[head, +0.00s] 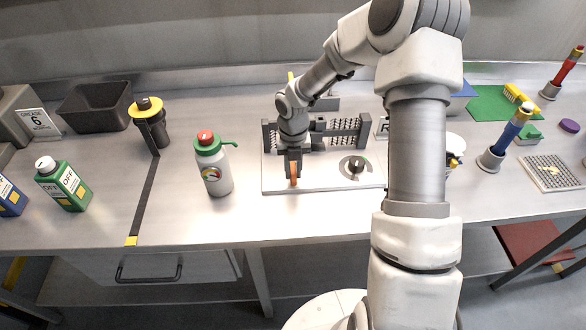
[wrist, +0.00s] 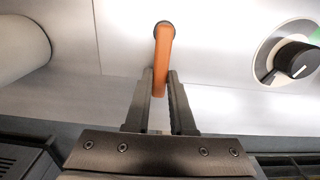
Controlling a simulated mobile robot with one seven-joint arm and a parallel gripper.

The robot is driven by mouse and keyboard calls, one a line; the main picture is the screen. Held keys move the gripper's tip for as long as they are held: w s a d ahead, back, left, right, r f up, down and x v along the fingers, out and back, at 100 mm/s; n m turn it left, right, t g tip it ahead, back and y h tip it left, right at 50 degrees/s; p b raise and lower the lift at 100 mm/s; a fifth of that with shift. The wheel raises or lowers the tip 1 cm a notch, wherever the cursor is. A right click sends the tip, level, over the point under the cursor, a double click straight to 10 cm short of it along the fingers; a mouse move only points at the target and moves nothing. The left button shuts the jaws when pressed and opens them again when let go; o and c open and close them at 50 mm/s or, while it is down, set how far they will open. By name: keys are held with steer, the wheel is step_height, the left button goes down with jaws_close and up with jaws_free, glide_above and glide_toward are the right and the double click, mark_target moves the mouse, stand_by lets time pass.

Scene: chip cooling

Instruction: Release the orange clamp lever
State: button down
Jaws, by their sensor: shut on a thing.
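The orange clamp lever (head: 293,173) stands at the front left of a white fixture board (head: 330,179). In the wrist view the orange lever (wrist: 162,62) runs from a dark round pivot at the top down between my two fingers. My gripper (wrist: 160,82) is shut on the lever's lower end, one finger on each side. In the head view my gripper (head: 292,158) is over the lever and hides part of it.
A black dial (head: 354,167) sits right of the lever on the board; dark spiked racks (head: 345,131) stand behind. A white bottle with a red cap (head: 213,168) stands left of the board. Bare bench lies in front of the board.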

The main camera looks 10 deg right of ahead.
mark_target(293, 173)
steer(key=c, duration=0.8)
jaws_free()
steer(key=shift+o, duration=0.2)
step_height(293, 173, up, 17)
steer(key=p, duration=0.1)
steer(key=shift+r, duration=0.2)
